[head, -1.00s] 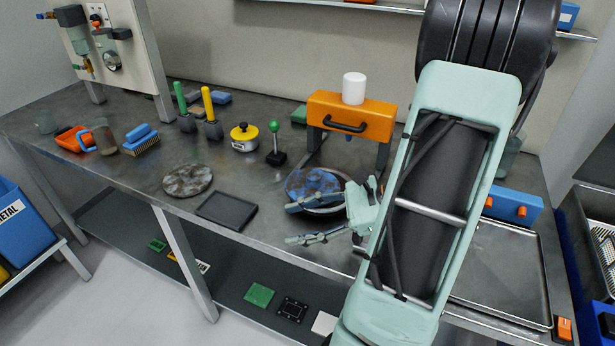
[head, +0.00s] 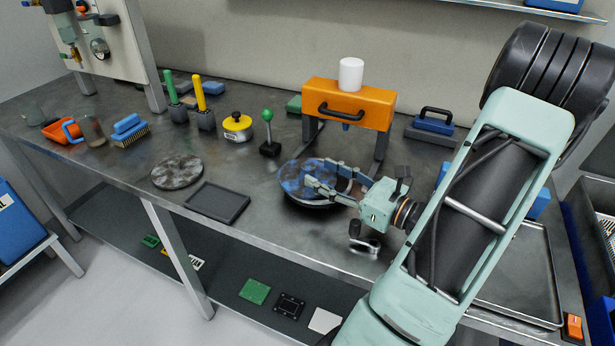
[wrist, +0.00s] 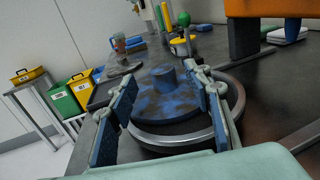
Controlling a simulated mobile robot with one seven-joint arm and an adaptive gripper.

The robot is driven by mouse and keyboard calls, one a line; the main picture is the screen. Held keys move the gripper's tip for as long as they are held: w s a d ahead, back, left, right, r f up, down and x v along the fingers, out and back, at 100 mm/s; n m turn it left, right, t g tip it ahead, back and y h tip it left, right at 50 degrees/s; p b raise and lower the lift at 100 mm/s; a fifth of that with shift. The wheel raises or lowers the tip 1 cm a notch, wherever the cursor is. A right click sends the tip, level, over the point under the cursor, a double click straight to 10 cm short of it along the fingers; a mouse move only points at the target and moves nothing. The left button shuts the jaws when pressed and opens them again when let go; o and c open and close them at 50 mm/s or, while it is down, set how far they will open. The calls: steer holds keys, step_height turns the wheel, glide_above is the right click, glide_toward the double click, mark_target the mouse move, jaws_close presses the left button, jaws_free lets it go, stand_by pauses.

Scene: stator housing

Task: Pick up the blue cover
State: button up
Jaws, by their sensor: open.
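The blue cover (head: 301,178) is a round disc with dark grimy patches, lying on a dark round housing with a metal rim (wrist: 224,117) on the workbench. In the wrist view the blue cover (wrist: 160,102) shows a short knob (wrist: 164,78) on top. My gripper (head: 322,174) is open at the right side of the cover, fingers pointing left. In the wrist view the two fingers of my gripper (wrist: 158,106) stand on either side of the cover and knob. I cannot tell whether they touch the cover.
An orange stand (head: 347,104) with a white cylinder rises behind the cover. A green-knobbed lever (head: 268,133) and a yellow tin (head: 237,127) stand to its left. An empty dark tray (head: 217,203) and a mottled round disc (head: 177,171) lie left on the bench.

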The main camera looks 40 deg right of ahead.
mark_target(314, 170)
steer(key=x, duration=0.5)
steer(key=shift+w+f, duration=0.15)
jaws_close()
